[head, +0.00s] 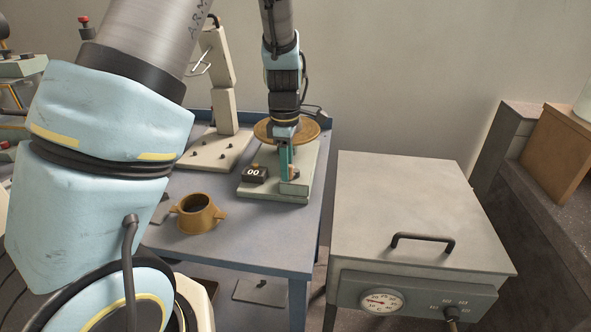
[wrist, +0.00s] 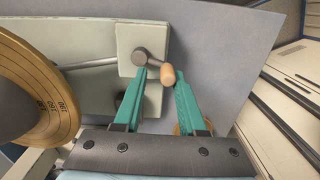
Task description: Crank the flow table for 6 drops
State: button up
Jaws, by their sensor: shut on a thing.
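The flow table (head: 262,188) stands on the blue bench, with a pale base, a round brass disc (head: 262,130) and a small black counter (head: 254,173) reading 00. The disc, with scale marks, also shows at the left of the wrist view (wrist: 58,115). The crank has a grey hub (wrist: 140,57), a short arm and a wooden knob (wrist: 168,75). My gripper (head: 291,170) has teal fingers and is at the crank on the table's right front. In the wrist view, my gripper (wrist: 161,80) is shut on the knob, which sits between the fingertips.
A brass mould (head: 198,214) with two lugs stands on the bench left of the flow table. A pale upright device (head: 221,105) stands behind. A grey cabinet (head: 425,205) with a handle and dial is to the right. Bare bench lies between mould and front edge.

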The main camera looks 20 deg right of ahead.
jog(key=shift+w+a+f, duration=0.25)
jog(key=shift+w+a, duration=0.1)
jog(key=shift+w, duration=0.25)
jog(key=shift+w+a+f, duration=0.2)
jog(key=shift+w+a, duration=0.15)
jog(key=shift+w, duration=0.2)
grip_shut()
jog(key=shift+w+d, duration=0.15)
jog(key=shift+w, duration=0.2)
jog(key=shift+s+d+r, duration=0.1)
jog(key=shift+w+d+r+p, duration=0.1)
jog(key=shift+w+d+p, duration=0.35)
jog(key=shift+w+p, duration=0.15)
jog(key=shift+w+d+p, duration=0.25)
jog(key=shift+d+p, duration=0.15)
jog(key=shift+d, duration=0.1)
jog(key=shift+w+d+p, duration=0.2)
jog(key=shift+d+p, duration=0.15)
jog(key=shift+d, duration=0.1)
jog(key=shift+d+p, duration=0.4)
jog(key=shift+d, duration=0.3)
jog(key=shift+s+d+p, duration=0.15)
jog(key=shift+d+p, duration=0.2)
jog(key=shift+d, duration=0.3)
jog(key=shift+o, duration=2.1)
grip_release()
